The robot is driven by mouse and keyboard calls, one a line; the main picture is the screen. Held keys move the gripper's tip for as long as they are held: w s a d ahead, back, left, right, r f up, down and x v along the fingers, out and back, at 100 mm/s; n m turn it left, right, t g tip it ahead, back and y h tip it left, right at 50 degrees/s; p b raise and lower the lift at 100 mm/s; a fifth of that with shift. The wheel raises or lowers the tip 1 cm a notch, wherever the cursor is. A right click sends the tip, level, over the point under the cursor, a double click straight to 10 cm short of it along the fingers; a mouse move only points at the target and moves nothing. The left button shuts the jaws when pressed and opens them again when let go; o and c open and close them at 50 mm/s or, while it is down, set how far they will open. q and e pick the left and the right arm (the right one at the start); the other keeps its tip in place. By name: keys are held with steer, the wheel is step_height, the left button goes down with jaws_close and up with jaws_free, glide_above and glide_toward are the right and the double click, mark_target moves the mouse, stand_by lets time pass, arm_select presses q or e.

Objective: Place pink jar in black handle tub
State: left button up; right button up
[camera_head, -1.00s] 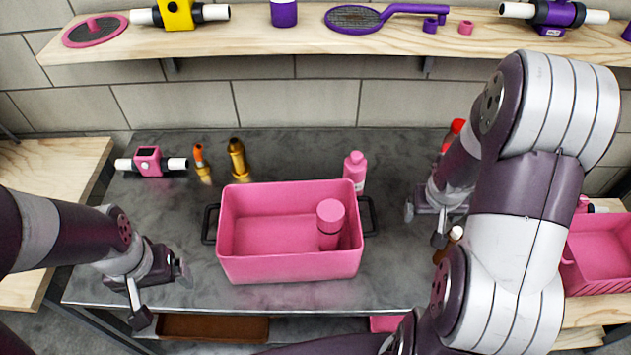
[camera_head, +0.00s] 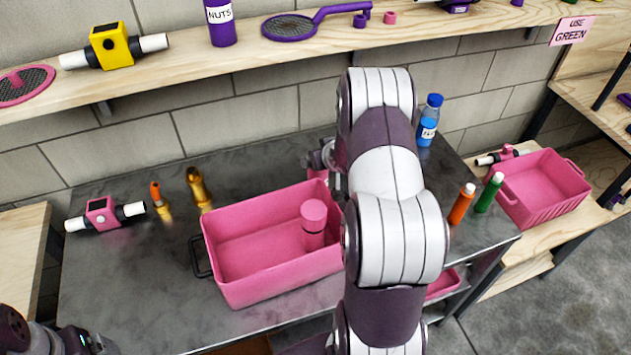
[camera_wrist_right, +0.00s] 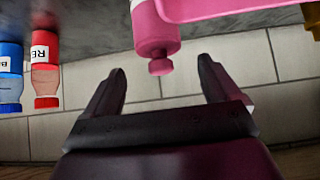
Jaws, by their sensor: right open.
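The pink tub (camera_head: 245,288) with a black handle (camera_head: 201,257) on its left stands on the grey table. A pink jar with a round lid (camera_head: 314,228) stands inside it, at its right end. A second pink container, a bottle with a small cap (camera_wrist_right: 155,35), is beside the tub in the right wrist view; my right arm largely hides it in the head view. My right gripper (camera_wrist_right: 160,88) is open, its fingers on either side of the bottle's cap end, not closed on it. My left gripper (camera_head: 92,342) is at the bottom left corner, partly cut off.
Red (camera_wrist_right: 45,65) and blue (camera_wrist_right: 11,75) bottles stand apart from my right gripper. Orange (camera_head: 462,204) and green (camera_head: 489,192) bottles stand at the table's right. Another pink tub (camera_head: 540,190) is on the right side table. A wooden shelf (camera_head: 260,58) runs above.

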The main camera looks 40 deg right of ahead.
steer(key=x, duration=0.5)
steer(key=shift+f+p, duration=0.3)
steer(key=shift+p, duration=0.1)
steer(key=shift+s+a+r, duration=0.1)
steer(key=c, duration=0.3)
jaws_close()
steer(key=shift+r, duration=0.1)
